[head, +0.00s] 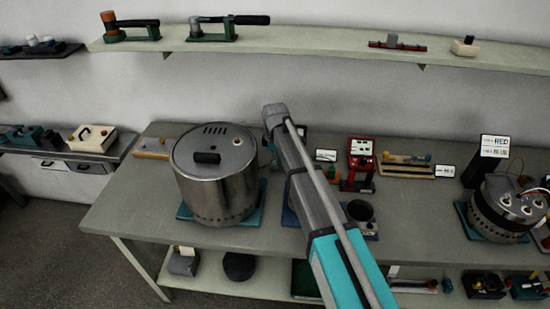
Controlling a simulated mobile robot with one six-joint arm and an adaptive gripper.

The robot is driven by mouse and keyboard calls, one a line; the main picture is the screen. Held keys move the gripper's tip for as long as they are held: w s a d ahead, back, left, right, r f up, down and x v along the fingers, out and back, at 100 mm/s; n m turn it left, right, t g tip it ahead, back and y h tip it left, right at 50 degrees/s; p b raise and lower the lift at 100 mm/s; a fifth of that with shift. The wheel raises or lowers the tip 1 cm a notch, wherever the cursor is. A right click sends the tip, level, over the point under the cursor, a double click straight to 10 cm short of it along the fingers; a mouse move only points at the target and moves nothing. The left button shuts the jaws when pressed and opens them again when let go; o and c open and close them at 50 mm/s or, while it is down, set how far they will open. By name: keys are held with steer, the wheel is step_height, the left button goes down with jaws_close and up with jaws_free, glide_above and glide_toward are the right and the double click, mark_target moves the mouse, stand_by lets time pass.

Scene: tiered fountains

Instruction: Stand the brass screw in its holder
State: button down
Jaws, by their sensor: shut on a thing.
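My arm reaches up over the workbench from the bottom, and its grey upper end (275,115) stands above the table, beside the metal drum. My gripper does not show; the arm may be hiding it. I cannot make out the brass screw in this view. I cannot tell which thing is its holder. A low yellowish rack (405,168) with small teal parts lies at the back of the bench, right of a red device (361,152).
A large lidded metal drum (215,185) stands left of my arm. A dark round cup (360,212) is just right of it. A second metal drum (508,207) stands at the far right. A wall shelf (320,42) runs above. The bench's front left (130,205) is clear.

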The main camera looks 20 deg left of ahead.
steer(key=shift+f, duration=0.1)
steer(key=shift+c, duration=1.7)
jaws_free()
step_height(320, 180, up, 8)
steer(key=p, duration=0.8)
steer(key=shift+r, duration=0.25)
